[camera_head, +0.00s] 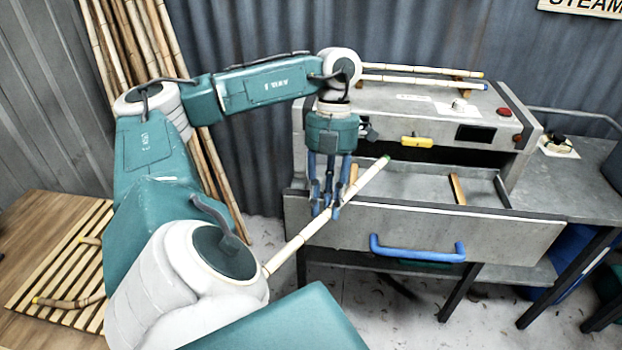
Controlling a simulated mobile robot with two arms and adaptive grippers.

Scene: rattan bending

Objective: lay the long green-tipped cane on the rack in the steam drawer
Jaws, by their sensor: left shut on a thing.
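The long green-tipped cane (302,237) slants up to the right, its green tip (385,158) over the left part of the steam drawer. Its lower end meets the edge of my arm in the picture, so I cannot tell whether more is hidden. My left gripper (327,207) points down and is shut on the cane near the drawer's left front corner. The steam drawer (500,236) is pulled open, with a blue handle (418,248) on its front. Inside, wooden rack bars show at the right (457,189) and left (353,173). My right gripper is out of view.
The steam box (385,105) stands behind the drawer, with two canes (425,82) on top and a yellow handle (417,142) in front. Tall canes (208,165) lean on the wall. A slatted wooden rack (52,262) with short bent canes lies at left.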

